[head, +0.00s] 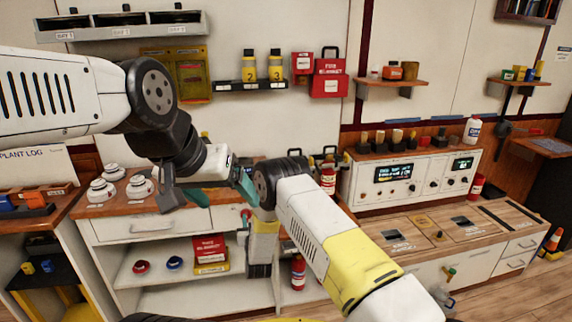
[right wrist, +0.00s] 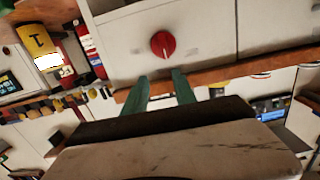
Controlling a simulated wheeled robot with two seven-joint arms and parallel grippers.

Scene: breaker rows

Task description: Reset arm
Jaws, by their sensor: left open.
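My left gripper (head: 208,193) is open in the head view, its fingers spread above the wooden counter with nothing seen between them. My right arm, white and yellow, comes in from the lower right. Its gripper is mostly hidden behind the arm in the head view. In the right wrist view the right gripper (right wrist: 160,76) has two green fingers apart and nothing between them. A round red knob (right wrist: 163,44) on a white panel appears just beyond those fingertips, with a visible gap. A small red part (head: 245,214) shows beside my right wrist in the head view.
White domed items (head: 100,190) stand on the left counter. A white console (head: 412,178) with displays stands on the right. Yellow bottles (head: 249,69) sit on a wall shelf near a red box (head: 329,77). The lower shelf holds red and blue rings. Floor shows at lower right.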

